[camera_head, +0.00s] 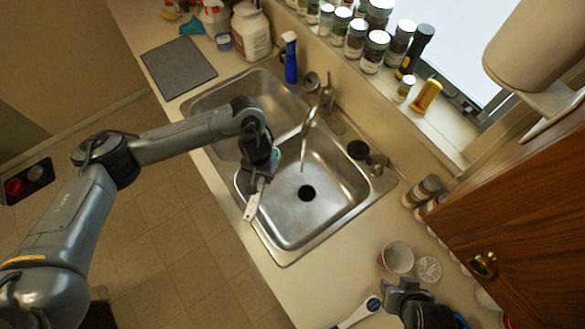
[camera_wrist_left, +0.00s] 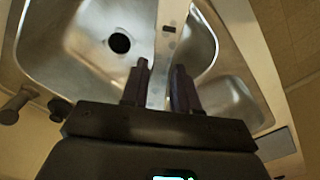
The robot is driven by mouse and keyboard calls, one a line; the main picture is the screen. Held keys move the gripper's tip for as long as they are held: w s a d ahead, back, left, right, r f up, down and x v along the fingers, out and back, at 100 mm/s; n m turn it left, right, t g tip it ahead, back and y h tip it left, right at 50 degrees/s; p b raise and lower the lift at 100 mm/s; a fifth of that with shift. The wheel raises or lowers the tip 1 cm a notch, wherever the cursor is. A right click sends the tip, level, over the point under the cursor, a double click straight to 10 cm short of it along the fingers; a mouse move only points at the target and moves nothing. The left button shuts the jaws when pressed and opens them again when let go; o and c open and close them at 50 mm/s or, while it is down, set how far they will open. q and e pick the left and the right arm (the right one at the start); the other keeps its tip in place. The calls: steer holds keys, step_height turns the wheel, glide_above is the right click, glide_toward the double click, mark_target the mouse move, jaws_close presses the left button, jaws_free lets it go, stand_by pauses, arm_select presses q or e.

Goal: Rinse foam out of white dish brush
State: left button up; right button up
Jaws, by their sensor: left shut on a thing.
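My left gripper (camera_head: 258,176) is over the front side of the right sink basin, near the divider. It is shut on the white dish brush (camera_head: 252,206), whose flat handle end sticks out toward the counter's front edge. In the left wrist view the handle of the brush (camera_wrist_left: 170,42) runs up from between the fingertips (camera_wrist_left: 159,70) and has a small dark slot. The bristle head is hidden and I see no foam.
A red-rimmed cup (camera_head: 397,257) and a round lid (camera_head: 428,269) stand near my right gripper. A blue-and-white handled item (camera_head: 358,312) lies beside it. A blue spray bottle (camera_head: 290,58) stands behind the left basin (camera_head: 220,92). Jars line the window sill. A grey mat (camera_head: 178,68) lies left.

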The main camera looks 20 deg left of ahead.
arm_select(q)
steer(key=shift+s+r, duration=0.6)
steer(key=shift+s, duration=0.1)
steer(key=shift+s+d+r, duration=0.1)
steer(key=shift+s+r, duration=0.6)
steer(key=shift+s, duration=0.2)
steer(key=shift+s+r, duration=0.7)
steer(key=shift+s, duration=0.2)
